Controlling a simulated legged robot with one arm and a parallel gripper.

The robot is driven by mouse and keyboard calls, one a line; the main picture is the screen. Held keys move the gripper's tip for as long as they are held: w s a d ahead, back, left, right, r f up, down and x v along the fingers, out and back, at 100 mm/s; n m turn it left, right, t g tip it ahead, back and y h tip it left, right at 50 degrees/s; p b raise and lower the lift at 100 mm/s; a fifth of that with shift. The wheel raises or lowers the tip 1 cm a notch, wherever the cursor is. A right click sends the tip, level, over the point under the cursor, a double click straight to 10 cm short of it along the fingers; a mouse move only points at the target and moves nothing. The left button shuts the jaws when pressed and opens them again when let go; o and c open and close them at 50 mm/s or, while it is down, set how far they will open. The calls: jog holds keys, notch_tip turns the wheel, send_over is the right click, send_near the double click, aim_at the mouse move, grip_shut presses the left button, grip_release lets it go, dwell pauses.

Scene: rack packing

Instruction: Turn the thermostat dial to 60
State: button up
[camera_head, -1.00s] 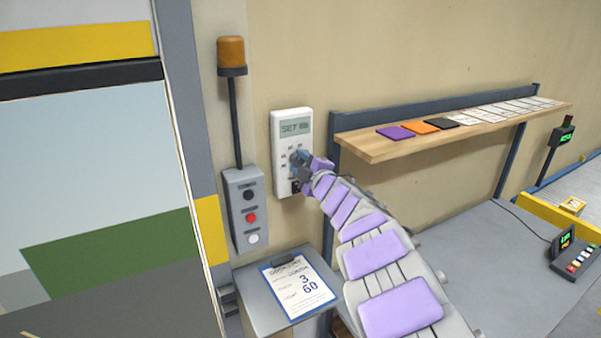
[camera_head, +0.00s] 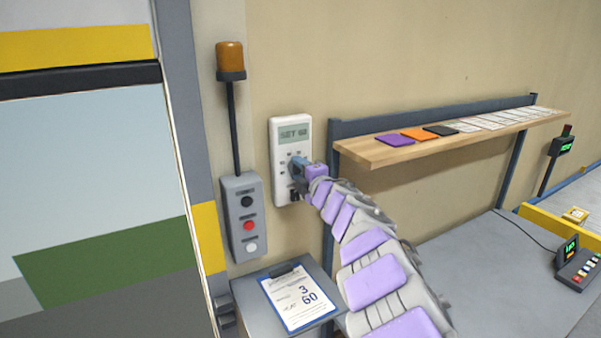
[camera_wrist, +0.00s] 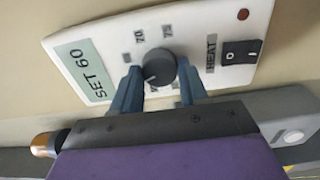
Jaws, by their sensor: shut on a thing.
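The thermostat (camera_head: 284,140) is a white panel on the beige wall, with a display (camera_wrist: 85,66) that reads "SET 60" in the wrist view. Its round dark dial (camera_wrist: 156,66) sits between the two blue-grey fingers of my gripper (camera_wrist: 158,86), which is shut on it. In the head view my gripper (camera_head: 299,170) covers the dial, and the arm reaches in from the lower right. A black rocker switch marked HEAT (camera_wrist: 242,52) is beside the dial on the panel.
A grey box with black, red and white buttons (camera_head: 246,238) is left of the thermostat, under an orange beacon (camera_head: 230,57). A wooden shelf (camera_head: 375,157) juts out at right.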

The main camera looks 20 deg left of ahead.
jog(key=shift+s+a+f, duration=0.1)
jog(key=shift+a+f, duration=0.1)
jog(key=shift+f, duration=0.1)
jog(key=o, duration=0.9)
jog(key=shift+s, duration=0.1)
jog(key=shift+c, duration=0.2)
jog(key=shift+o, duration=0.8)
jog(key=shift+a, duration=0.15)
jog(key=shift+r, duration=0.1)
jog(key=shift+d, duration=0.45)
jog(key=v, duration=1.6)
jog(key=shift+s, duration=0.2)
jog(key=shift+d, duration=0.1)
